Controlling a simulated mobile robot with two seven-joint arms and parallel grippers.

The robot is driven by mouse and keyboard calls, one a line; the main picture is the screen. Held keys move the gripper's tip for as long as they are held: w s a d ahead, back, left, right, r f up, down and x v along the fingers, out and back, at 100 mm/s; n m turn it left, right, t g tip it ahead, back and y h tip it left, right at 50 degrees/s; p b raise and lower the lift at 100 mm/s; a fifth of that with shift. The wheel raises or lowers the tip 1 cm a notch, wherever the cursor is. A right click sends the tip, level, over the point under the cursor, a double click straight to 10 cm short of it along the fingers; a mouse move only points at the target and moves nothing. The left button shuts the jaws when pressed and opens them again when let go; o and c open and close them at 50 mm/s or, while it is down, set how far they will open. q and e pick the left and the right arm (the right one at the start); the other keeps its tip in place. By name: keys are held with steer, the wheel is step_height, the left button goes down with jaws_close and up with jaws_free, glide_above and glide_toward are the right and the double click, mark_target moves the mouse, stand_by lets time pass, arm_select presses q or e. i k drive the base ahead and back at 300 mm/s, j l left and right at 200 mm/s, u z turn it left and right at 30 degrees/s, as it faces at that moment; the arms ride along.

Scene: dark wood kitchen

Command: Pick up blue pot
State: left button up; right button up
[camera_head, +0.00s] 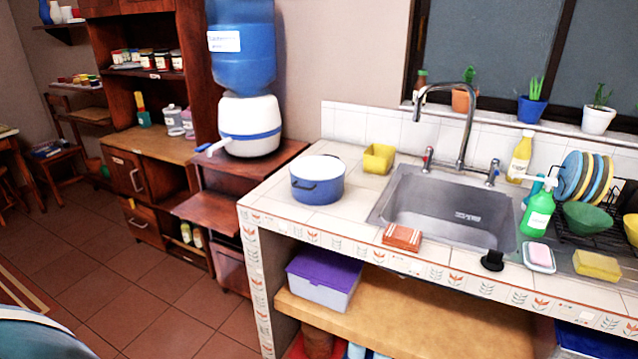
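The blue pot (318,188) stands upright on the left part of the white tiled counter, left of the sink. It has a pale top, which may be a lid or its inside, and a dark handle on the side facing me. Nothing touches it except the counter. Neither of my grippers shows in the head view.
The sink (445,208) with its tall faucet (465,125) lies right of the pot. A water dispenser (249,125) stands to the left. Tile around the pot is clear.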

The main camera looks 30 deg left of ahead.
mark_target(316, 181)
steer(key=j+z, duration=0.2)
steer(key=z, duration=0.3)
steer(key=i+j+z, duration=0.1)
steer(key=j+z, duration=0.15)
steer(key=z, duration=0.25)
steer(key=j+z, duration=0.25)
steer(key=j, duration=0.25)
steer(key=k+j+z, duration=0.15)
steer(key=j+z, duration=0.15)
steer(key=j, duration=0.2)
steer(key=k+j, duration=0.1)
steer(key=j, duration=0.25)
steer(key=k+j+z, duration=0.1)
steer(key=j, duration=0.3)
steer(key=k+j, duration=0.1)
steer(key=j, duration=0.25)
steer(key=z, duration=0.05)
